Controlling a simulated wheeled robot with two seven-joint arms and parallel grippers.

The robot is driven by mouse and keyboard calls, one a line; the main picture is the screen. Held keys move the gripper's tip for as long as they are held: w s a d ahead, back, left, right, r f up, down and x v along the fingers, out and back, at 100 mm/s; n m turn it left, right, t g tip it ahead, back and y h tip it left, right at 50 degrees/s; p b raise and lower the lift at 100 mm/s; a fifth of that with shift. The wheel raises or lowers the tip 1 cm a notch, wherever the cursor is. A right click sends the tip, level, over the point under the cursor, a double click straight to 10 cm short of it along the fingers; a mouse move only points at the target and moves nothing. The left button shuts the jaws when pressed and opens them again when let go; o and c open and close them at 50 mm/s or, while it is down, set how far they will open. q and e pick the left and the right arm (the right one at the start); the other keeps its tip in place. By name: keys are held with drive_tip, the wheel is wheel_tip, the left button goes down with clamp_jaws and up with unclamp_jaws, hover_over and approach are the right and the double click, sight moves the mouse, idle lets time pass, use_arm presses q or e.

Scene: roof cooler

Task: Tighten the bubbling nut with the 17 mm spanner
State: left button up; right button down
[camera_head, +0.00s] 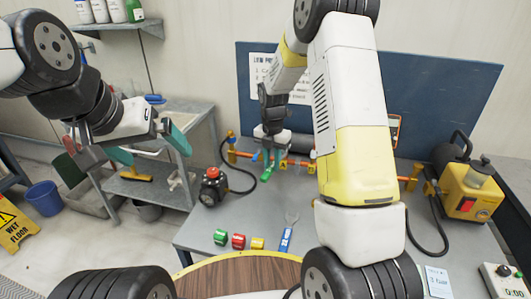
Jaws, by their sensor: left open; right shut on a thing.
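An orange pipe run (300,163) with fittings and small coloured tags crosses the back of the grey bench. Bubbles on a nut are too small to tell. A spanner (287,236) with a blue handle lies on the bench, its grey open end pointing away; its size cannot be read. My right gripper (267,163) reaches down at the left part of the pipe, shut on a narrow green thing (267,174) that is mostly hidden; I cannot tell what it is or whether it touches a nut. My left gripper (147,150) is open and empty, above the side cart.
Green (220,237), red (238,241) and yellow (257,243) small items lie near the bench's front. A black-and-red device (213,187) stands left, a yellow machine (468,190) right, with hoses. The wet-floor sign (15,226) stands at far left.

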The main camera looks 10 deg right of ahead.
drive_tip(key=shift+w+d, duration=0.6)
drive_tip(key=shift+w, duration=0.35)
idle(0.9)
drive_tip(key=shift+a, duration=0.1)
idle(0.5)
drive_tip(key=shift+w+a+m, duration=0.25)
drive_tip(key=shift+a+m, duration=0.1)
drive_tip(key=shift+m, duration=0.25)
drive_tip(key=shift+w+a+m, duration=0.35)
drive_tip(key=shift+a+m, duration=0.05)
drive_tip(key=shift+m, duration=0.2)
drive_tip(key=shift+w, duration=0.1)
drive_tip(key=shift+w+a+m, duration=0.3)
drive_tip(key=shift+m, duration=0.3)
